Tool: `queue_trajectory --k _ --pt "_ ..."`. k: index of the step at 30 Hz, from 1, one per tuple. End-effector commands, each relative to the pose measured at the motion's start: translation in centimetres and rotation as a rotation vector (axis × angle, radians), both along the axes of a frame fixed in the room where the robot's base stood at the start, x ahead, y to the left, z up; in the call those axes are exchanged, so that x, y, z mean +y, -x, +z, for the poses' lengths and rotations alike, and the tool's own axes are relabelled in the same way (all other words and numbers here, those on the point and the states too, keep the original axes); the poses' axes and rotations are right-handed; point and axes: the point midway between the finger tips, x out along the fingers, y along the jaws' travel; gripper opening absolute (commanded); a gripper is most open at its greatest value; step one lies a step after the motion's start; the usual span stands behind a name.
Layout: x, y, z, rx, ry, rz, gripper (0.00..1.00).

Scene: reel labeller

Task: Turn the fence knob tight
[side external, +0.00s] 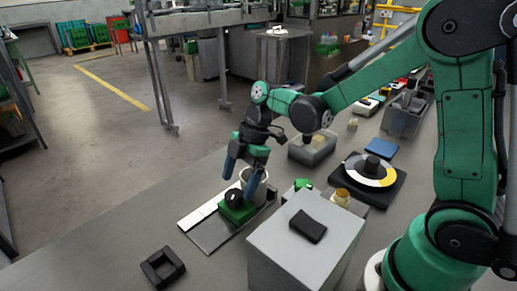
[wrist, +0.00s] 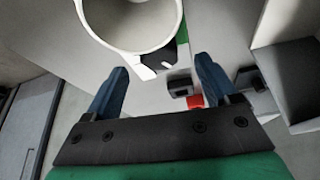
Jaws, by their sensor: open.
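A black round knob (side external: 234,197), which looks like the fence knob, sits on a green block (side external: 238,212) on the labeller's light plate (side external: 203,214). My gripper (side external: 238,188) points down with its two blue fingers apart, around or just above the knob; I cannot tell whether they touch it. In the wrist view, the gripper (wrist: 162,66) has its fingers spread with nothing held between them.
A grey box (side external: 307,238) with a black object on top stands close on the right. A black square frame (side external: 163,268) lies at the front left. A black turntable with a disc (side external: 369,171), a grey bin (side external: 312,148) and a blue pad (side external: 382,148) stand behind.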

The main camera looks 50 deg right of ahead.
Motion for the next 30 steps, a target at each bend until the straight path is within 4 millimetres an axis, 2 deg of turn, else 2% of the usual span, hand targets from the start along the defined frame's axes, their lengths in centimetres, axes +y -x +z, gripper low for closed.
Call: queue_trajectory --k 6,15,16,17,24,30 --pt "0.9 -0.2 -2.1 -0.001 0.001 -0.002 0.80" --pt "1.0 -0.2 -2.4 -0.002 0.001 -0.002 0.80" --pt "1.0 -0.2 -2.4 -0.001 0.001 -0.003 0.77" --pt "1.0 -0.2 -2.4 -0.001 0.001 -0.003 0.69" --pt "1.0 -0.2 -2.4 -0.001 0.001 -0.003 0.01" --pt "1.0 -0.1 -2.4 -0.001 0.002 -0.090 0.00"
